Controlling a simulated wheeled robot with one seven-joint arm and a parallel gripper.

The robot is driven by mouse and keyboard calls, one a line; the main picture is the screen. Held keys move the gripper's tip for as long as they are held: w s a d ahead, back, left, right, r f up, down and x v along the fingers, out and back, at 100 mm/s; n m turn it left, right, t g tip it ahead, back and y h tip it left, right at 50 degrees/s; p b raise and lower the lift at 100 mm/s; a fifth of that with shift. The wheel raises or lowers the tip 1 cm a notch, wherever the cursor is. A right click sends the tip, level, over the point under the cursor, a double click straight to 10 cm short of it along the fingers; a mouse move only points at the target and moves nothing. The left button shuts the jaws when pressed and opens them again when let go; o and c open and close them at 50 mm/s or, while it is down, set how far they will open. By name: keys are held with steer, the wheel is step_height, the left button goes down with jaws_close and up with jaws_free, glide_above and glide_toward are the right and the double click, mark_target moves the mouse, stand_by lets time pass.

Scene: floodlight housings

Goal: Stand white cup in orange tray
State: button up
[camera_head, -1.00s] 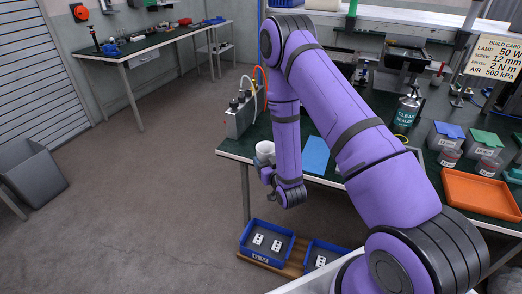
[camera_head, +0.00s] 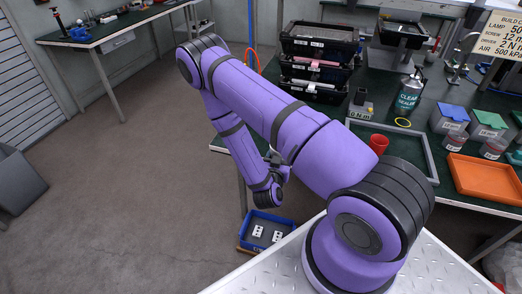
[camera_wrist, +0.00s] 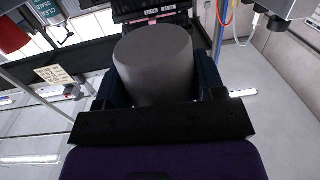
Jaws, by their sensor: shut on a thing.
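The white cup (camera_wrist: 155,62) fills the middle of the wrist view, where it looks grey in shadow. My gripper (camera_wrist: 158,82) is shut on it, with a dark finger on each side. In the head view my gripper (camera_head: 275,160) is at the left front edge of the bench, mostly behind my purple arm, and the cup cannot be made out there. The orange tray (camera_head: 485,177) lies on the bench at the right, well apart from my gripper, and looks empty.
A blue bin (camera_head: 265,232) sits below.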

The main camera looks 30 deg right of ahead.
steer(key=shift+s+d, duration=0.3)
steer(key=shift+s, duration=0.1)
steer(key=shift+w+d+m+g+h, duration=0.1)
steer(key=shift+m+g+h, duration=0.2)
steer(key=w, duration=0.5)
steer(key=w+d+f, duration=0.1)
steer(key=w, duration=0.9)
steer(key=shift+d+f, duration=0.15)
steer(key=shift+d, duration=0.05)
steer(key=shift+w+f, duration=0.1)
steer(key=shift+f, duration=1.65)
steer(key=shift+f, duration=0.15)
steer(key=o, duration=1)
